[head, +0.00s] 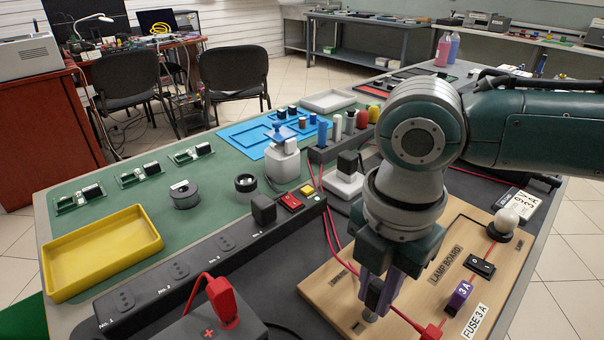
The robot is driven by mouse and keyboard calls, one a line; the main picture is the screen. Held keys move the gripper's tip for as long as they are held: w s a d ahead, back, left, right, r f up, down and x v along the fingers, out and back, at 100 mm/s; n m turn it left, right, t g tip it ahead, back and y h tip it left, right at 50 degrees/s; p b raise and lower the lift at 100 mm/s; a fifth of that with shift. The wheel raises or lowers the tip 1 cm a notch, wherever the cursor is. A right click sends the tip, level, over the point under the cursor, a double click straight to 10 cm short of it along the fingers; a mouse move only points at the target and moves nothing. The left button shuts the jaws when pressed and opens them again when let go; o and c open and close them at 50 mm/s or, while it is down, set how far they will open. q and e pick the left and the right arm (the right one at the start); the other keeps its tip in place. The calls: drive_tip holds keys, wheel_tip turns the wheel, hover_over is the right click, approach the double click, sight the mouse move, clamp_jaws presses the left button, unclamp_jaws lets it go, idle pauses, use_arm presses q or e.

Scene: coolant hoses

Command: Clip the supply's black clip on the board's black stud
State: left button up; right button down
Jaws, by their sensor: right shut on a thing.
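The wooden lamp board (322,292) lies at the front right of the table. My right gripper (376,292) points down over its left part, shut on a small black piece, apparently the black clip (374,296), mostly hidden between the fingers. A pale metal stud (370,316) shows just below the fingertips. I cannot tell whether the clip touches it. A red clip (431,331) sits at the board's front edge with a red lead. The dark supply box (205,325) with a red plus mark is at the front, a red clip (222,302) on its top. My left gripper is not in view.
A lamp bulb (507,218), a black switch (481,266) and a purple fuse (459,297) stand on the board's right. A long black socket strip (180,272) runs left of the board. A yellow tray (101,252) is at the far left.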

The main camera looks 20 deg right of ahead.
drive_tip(key=shift+f+p, duration=0.4)
drive_tip(key=shift+f, duration=0.05)
idle(0.9)
drive_tip(key=shift+c, duration=2.1)
unclamp_jaws()
wheel_tip(320, 180, up, 9)
drive_tip(key=p, duration=0.9)
drive_tip(key=shift+r+p, duration=0.1)
drive_tip(key=shift+p, duration=0.3)
